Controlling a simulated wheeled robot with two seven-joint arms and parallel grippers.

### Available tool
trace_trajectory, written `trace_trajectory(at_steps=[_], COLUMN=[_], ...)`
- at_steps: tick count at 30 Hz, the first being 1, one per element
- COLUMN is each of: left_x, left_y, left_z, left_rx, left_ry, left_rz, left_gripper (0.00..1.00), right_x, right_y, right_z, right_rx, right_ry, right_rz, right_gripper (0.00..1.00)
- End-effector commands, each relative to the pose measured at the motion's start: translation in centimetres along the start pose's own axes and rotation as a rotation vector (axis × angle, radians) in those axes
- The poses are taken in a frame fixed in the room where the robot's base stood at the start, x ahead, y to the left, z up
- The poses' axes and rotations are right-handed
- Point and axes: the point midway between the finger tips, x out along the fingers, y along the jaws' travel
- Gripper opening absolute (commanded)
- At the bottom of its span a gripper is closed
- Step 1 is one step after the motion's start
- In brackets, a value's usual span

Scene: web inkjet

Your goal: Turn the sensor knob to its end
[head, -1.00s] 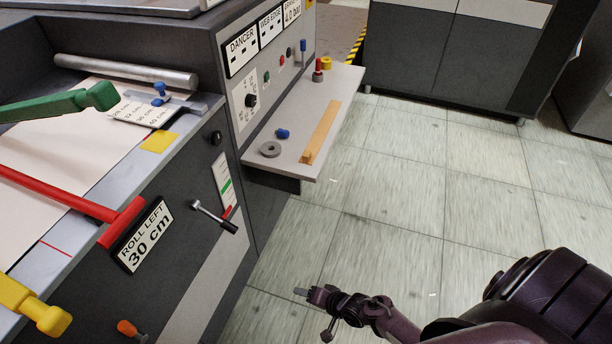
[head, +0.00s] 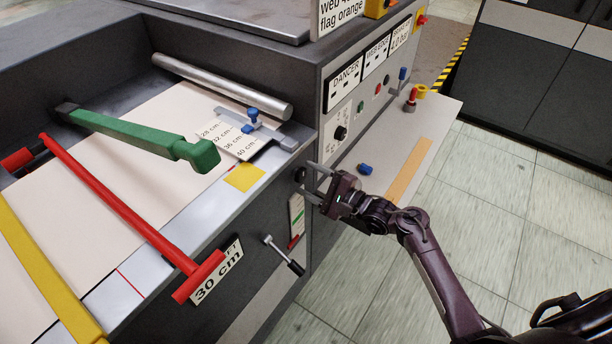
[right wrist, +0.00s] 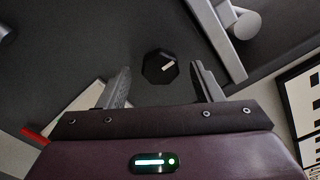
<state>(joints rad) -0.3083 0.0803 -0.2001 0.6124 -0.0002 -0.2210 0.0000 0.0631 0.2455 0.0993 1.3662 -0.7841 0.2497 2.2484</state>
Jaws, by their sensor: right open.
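A dark knob (head: 300,174) sits on the grey front face of the machine, below the silver rail's end. In the right wrist view it is a black, many-sided knob (right wrist: 158,67) with a white pointer mark, aimed up and to the right. My right gripper (head: 313,181) is open and empty in front of it. In the right wrist view the knob appears between and beyond the two fingertips (right wrist: 162,80), with no contact visible. Another black knob with a printed dial (head: 340,133) is on the side panel. My left gripper is not in view.
A lever with a black handle (head: 284,255) juts out below the knob. Green (head: 150,137), red (head: 120,205) and yellow (head: 45,272) bars lie over the paper web. A shelf (head: 379,169) with a blue piece (head: 365,169) is close behind my gripper.

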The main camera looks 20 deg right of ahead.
Motion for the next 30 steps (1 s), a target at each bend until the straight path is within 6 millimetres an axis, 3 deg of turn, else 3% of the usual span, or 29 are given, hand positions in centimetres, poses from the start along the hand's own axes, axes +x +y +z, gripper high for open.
trace_trajectory(at_steps=[5, 14, 24, 30], left_x=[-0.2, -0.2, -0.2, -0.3], left_y=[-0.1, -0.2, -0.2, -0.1], left_z=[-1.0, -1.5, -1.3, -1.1], left_rx=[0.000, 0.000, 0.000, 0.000], left_ry=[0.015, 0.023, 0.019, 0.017], left_rz=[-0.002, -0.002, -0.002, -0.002], left_gripper=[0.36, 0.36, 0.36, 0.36], right_x=[1.6, 1.8, 1.7, 1.7], right_y=[0.0, 0.1, 0.1, 0.1], right_z=[0.0, 0.0, 0.0, 0.0], right_rx=[0.001, 0.000, 0.000, -0.014], right_ry=[0.001, 0.001, 0.001, 0.001], right_rz=[0.000, 0.000, 0.001, 0.001], right_gripper=[0.59, 0.58, 0.15, 0.15])
